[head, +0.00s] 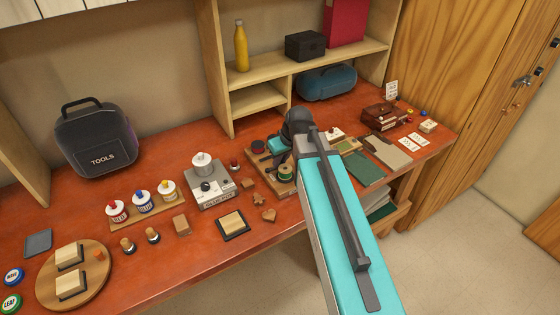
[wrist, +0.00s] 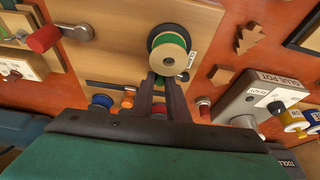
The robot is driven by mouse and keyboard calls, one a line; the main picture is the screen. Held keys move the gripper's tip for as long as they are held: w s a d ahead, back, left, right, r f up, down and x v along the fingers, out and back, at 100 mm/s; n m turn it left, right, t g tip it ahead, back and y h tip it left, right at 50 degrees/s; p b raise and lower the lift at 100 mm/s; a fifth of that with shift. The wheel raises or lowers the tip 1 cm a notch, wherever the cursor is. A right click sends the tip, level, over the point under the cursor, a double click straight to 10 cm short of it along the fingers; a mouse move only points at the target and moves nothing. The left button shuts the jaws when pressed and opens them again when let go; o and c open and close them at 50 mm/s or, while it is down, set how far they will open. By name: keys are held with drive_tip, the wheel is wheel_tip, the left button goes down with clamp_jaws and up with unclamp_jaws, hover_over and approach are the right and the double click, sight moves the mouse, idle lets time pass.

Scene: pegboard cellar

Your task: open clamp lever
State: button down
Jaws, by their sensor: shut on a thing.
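My gripper (wrist: 158,88) is low over a wooden board (wrist: 115,50) in the wrist view, its two dark fingers close together. Just beyond the fingertips stands a green spool with a pale wooden top (wrist: 172,48) and a small tag. In the head view the spool (head: 286,172) shows beside the gripper; my arm covers much of the clamp area.
A grey glue pot stand (head: 210,190) and several capped bottles (head: 142,201) stand to the left. A red-handled piece (wrist: 44,38) is at the wrist view's upper left. A green mat (head: 362,168) lies right of my arm. A shelf (head: 255,101) rises behind.

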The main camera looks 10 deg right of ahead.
drive_tip(key=shift+w+a+f+n+g+y+b, duration=0.15)
drive_tip(key=shift+w+n+y+b, duration=0.2)
drive_tip(key=shift+n, duration=0.3)
drive_tip(key=shift+w+d+r+n+g+y+b, duration=0.1)
drive_tip(key=shift+w+n+b, duration=0.15)
drive_tip(key=shift+n+b, duration=0.35)
drive_tip(key=shift+w+a+f+n+g+y+b, duration=0.15)
drive_tip(key=shift+w+n+y+b, duration=0.15)
drive_tip(key=shift+n, duration=0.45)
drive_tip(key=shift+w+a+r+n+g+y+b, duration=0.1)
drive_tip(key=shift+w+n+g+y+b, duration=0.15)
drive_tip(key=shift+n, duration=0.35)
drive_tip(key=shift+w+a+r+n+g+b, duration=0.15)
drive_tip(key=shift+n+b, duration=0.2)
drive_tip(key=shift+n, duration=0.25)
drive_tip(key=c, duration=1.7)
unclamp_jaws()
drive_tip(key=shift+s+d+r, duration=0.1)
drive_tip(key=shift+d, duration=0.05)
drive_tip(key=shift+b+v, duration=1.8)
drive_tip(key=shift+v, duration=4.95)
